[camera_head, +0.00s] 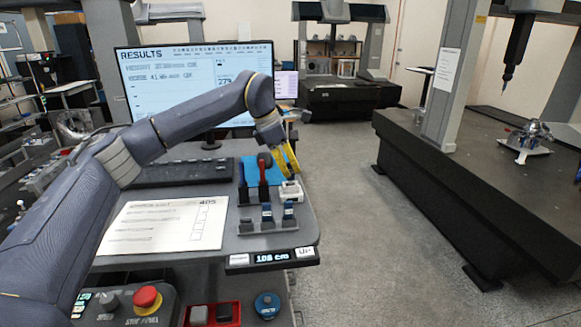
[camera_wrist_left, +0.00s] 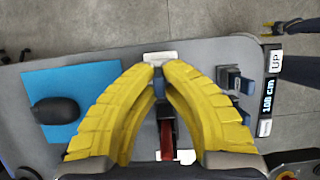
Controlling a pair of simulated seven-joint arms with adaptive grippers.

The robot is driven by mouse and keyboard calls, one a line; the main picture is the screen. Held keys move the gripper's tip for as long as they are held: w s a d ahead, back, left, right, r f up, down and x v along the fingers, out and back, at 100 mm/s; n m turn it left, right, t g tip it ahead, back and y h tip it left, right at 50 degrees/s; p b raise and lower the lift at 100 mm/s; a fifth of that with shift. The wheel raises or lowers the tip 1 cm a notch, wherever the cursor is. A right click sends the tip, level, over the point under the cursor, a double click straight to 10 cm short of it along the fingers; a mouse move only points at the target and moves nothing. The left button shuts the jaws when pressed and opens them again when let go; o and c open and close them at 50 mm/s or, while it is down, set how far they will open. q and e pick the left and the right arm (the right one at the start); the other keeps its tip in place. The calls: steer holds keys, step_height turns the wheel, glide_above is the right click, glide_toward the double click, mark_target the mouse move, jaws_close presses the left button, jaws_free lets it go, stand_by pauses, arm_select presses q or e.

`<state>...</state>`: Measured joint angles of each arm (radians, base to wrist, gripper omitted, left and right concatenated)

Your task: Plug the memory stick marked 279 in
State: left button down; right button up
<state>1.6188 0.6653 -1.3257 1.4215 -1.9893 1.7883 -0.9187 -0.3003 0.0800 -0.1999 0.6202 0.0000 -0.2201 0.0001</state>
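My left gripper (camera_head: 287,160) has yellow fingers and hangs over the desk's right side. In the left wrist view its fingertips (camera_wrist_left: 158,68) close on a small blue memory stick (camera_wrist_left: 158,86); its marking is not readable. A white block (camera_head: 291,190) lies just below the fingertips; it also shows in the wrist view (camera_wrist_left: 160,57). I cannot tell whether stick and block touch. A grey holder (camera_head: 262,228) carries two upright blue sticks (camera_head: 267,213), numbers unreadable.
A red-and-black upright item (camera_head: 263,180) stands close to the left fingers. A dark mouse (camera_wrist_left: 55,110) sits on a blue mat (camera_wrist_left: 35,80). A monitor (camera_head: 160,95) reads RESULTS and partly 279. A paper sheet (camera_head: 165,225) lies left. Floor is clear right of the desk.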

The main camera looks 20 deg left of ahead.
arm_select(q)
steer(key=shift+f, duration=1.05)
stand_by(0.4)
steer(key=c, duration=1.5)
jaws_free()
